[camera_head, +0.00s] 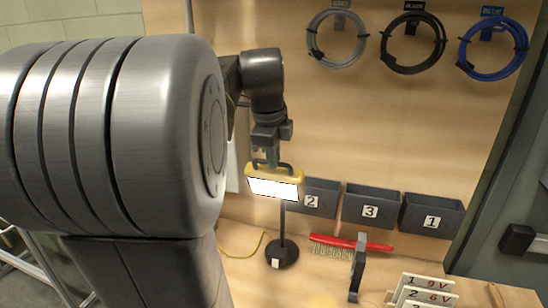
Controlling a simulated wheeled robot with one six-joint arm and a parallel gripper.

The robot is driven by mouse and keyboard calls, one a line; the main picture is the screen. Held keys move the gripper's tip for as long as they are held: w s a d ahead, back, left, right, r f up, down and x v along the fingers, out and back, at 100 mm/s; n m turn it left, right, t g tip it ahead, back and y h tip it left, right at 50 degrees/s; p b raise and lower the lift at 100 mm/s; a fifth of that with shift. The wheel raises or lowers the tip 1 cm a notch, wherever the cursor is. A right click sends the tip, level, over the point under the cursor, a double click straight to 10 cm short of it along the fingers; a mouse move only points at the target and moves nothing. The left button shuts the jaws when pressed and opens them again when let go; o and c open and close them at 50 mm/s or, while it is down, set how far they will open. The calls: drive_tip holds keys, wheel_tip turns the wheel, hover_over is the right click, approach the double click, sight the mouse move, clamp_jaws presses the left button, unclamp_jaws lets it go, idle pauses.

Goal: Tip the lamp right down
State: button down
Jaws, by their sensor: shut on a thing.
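The lamp (275,186) has a yellow housing with a bright white face and a dark handle on top. It stands on a thin dark pole with a round black base (282,254) on the bench. The bright face points toward the camera and looks slightly tilted. My gripper (269,160) is above the lamp, shut on its handle. The fingertips partly hide the handle.
Dark bins labelled 2 (318,198), 3 (370,207) and 1 (432,215) stand right of the lamp. A red-handled brush (350,245) and a dark upright stand (357,268) are in front. Number cards (425,290) stand at front right. Coiled cables (336,40) hang above.

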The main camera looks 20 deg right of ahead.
drive_tip(key=s+a+f+t+h+b, duration=0.2)
drive_tip(key=f+b, duration=0.5)
drive_tip(key=b, duration=1.5)
drive_tip(key=s+t+h, duration=0.1)
drive_tip(key=t+h, duration=0.1)
drive_tip(key=t, duration=0.1)
drive_tip(key=shift+s+a+t+b, duration=0.2)
drive_tip(key=shift+a+t+b, duration=0.05)
drive_tip(key=shift+t+b, duration=0.15)
drive_tip(key=shift+f+b, duration=0.45)
drive_tip(key=shift+b, duration=0.1)
drive_tip(key=c, duration=1.5)
unclamp_jaws()
drive_tip(key=shift+s+a+r, duration=0.1)
drive_tip(key=shift+r, duration=0.2)
